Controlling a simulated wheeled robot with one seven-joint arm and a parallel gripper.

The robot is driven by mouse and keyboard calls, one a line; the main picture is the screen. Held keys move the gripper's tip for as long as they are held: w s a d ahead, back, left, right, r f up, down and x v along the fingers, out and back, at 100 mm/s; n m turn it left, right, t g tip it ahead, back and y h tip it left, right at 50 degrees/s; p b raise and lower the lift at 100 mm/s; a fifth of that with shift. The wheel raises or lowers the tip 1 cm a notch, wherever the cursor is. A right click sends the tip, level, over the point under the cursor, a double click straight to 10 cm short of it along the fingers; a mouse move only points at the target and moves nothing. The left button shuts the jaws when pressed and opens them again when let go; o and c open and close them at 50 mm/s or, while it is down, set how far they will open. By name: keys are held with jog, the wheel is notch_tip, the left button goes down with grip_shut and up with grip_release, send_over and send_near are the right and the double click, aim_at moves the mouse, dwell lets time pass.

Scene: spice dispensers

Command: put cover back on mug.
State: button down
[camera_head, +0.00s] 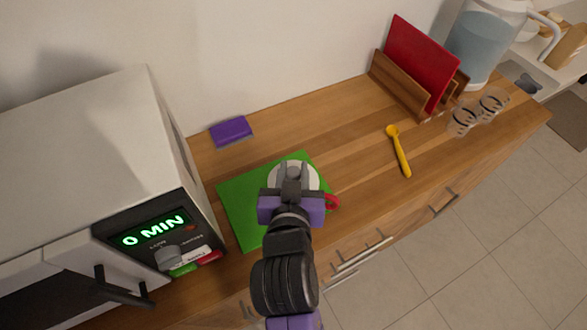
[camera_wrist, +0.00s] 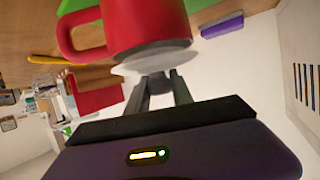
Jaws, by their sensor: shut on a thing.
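The red mug (camera_wrist: 145,22) stands on the green mat (camera_head: 237,205). In the head view its red handle (camera_head: 333,203) shows to the right of my gripper, and most of its body is hidden. The pale round cover (camera_head: 309,180) is over the mug's top. In the wrist view the cover (camera_wrist: 127,69) is right at the mug's grey rim (camera_wrist: 150,51); I cannot tell whether it is fully seated. My gripper (camera_head: 292,168) is shut on the cover from above, with its fingers (camera_wrist: 160,80) at the cover's middle. The grasped part is mostly hidden.
A microwave (camera_head: 85,150) stands at the left, close to the mat. A purple sponge (camera_head: 232,131) lies behind the mat. A yellow spoon (camera_head: 399,150), a wooden rack with a red board (camera_head: 420,60), glasses (camera_head: 478,112) and a water pitcher (camera_head: 487,45) are at the right.

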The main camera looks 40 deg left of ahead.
jog(key=shift+f, duration=0.35)
dwell(0.3)
jog(key=c, duration=1)
grip_release()
jog(key=shift+c, duration=0.2)
jog(key=v, duration=0.7)
jog(key=shift+s+d+r+b, duration=0.15)
jog(key=shift+s+d+b, duration=0.05)
jog(key=shift+s+b, duration=0.15)
